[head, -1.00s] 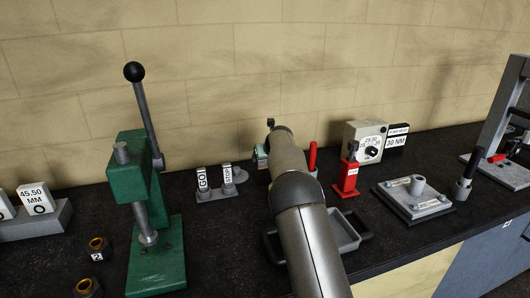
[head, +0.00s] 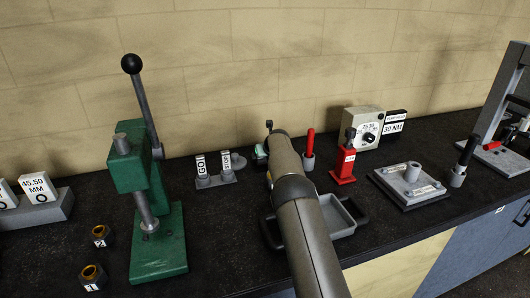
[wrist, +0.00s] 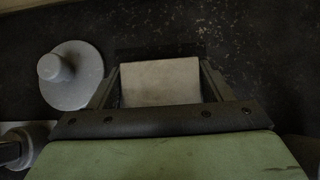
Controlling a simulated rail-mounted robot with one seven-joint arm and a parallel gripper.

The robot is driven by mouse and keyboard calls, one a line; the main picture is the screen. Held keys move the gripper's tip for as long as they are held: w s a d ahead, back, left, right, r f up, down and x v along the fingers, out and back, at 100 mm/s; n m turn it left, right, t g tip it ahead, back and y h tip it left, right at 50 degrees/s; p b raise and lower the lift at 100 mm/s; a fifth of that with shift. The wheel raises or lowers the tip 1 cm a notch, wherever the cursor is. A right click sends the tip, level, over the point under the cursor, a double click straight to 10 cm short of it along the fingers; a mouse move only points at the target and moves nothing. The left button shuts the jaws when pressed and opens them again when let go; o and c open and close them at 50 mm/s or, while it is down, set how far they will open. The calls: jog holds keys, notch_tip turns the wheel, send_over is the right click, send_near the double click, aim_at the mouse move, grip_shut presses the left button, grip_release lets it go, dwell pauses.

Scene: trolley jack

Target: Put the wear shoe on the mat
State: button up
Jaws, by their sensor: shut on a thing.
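My gripper (wrist: 158,72) shows in the wrist view with a flat-faced beige block (wrist: 160,88) between its two dark fingers, shut on it. The block looks like the wear shoe, but no marking shows. In the head view my arm covers most of the gripper; only a small teal part (head: 261,152) shows left of the arm's end, near the back of the bench. The held block is hidden there. I cannot make out the mat clearly in either view.
A grey disc with a knob (wrist: 72,76) lies left of my gripper. GO and STOP gauges (head: 213,172) and a green press (head: 155,215) stand to the left. A grey tray (head: 340,214) lies beneath my arm; a red tool (head: 344,165) stands right of it.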

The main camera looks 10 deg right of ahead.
jog(key=shift+r, duration=0.15)
jog(key=o, duration=2)
jog(key=shift+f, duration=0.25)
jog(key=shift+r, duration=0.1)
jog(key=shift+s+r, duration=0.1)
jog(key=shift+r, duration=0.05)
jog(key=s+r+n+g+b, duration=0.15)
jog(key=s+r+n, duration=0.4)
jog(key=s, duration=0.65)
jog(key=s+r+n+g+b, duration=0.15)
jog(key=s+r+n, duration=0.45)
jog(key=s, duration=0.6)
jog(key=s+f+n+g, duration=0.1)
jog(key=s+n, duration=0.6)
jog(key=s, duration=0.6)
jog(key=s+f+n+g+h, duration=0.1)
jog(key=s+f+n+g, duration=0.1)
jog(key=s+n, duration=0.6)
jog(key=s+f+n+g, duration=0.2)
jog(key=s+n, duration=0.5)
jog(key=s, duration=1.2)
jog(key=shift+s+n, duration=0.2)
jog(key=shift+n, duration=0.15)
